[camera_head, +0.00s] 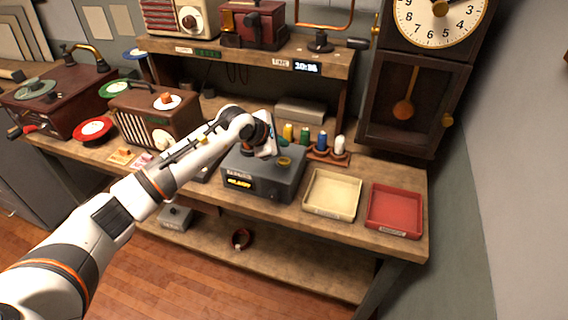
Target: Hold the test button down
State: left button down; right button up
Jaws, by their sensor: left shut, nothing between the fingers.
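A grey tester box (262,178) stands on the workbench, with a lit yellow display (239,183) on its front. A round yellow piece (284,162), which may be the test button or its collar, sits on the right of its top. My left arm reaches in from the lower left, and my left gripper (268,150) is shut and empty over the box top, just left of the yellow piece. Its fingertips are small and partly hidden by the hand, so I cannot tell whether they touch anything. My right gripper is out of view.
A cream tray (331,210) and a red tray (395,225) lie right of the box. Thread spools on a wooden rack (328,156) stand behind it. A radio (152,121) and a gramophone (55,104) are at the left; a pendulum clock (417,110) is at the right.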

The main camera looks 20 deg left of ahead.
aim_at(286, 159)
pick_arm(q)
jog(key=shift+f+b, duration=1.25)
jog(key=shift+f, duration=0.6)
dwell(0.5)
jog(key=shift+f+b, duration=0.4)
jog(key=shift+b, duration=0.1)
jog(key=shift+f+b, duration=0.6)
dwell(1.8)
jog(key=shift+r, duration=0.1)
dwell(0.7)
jog(key=shift+r+p, duration=0.35)
jog(key=shift+r, duration=0.55)
jog(key=shift+r+p, duration=1.15)
jog(key=shift+r, duration=1.4)
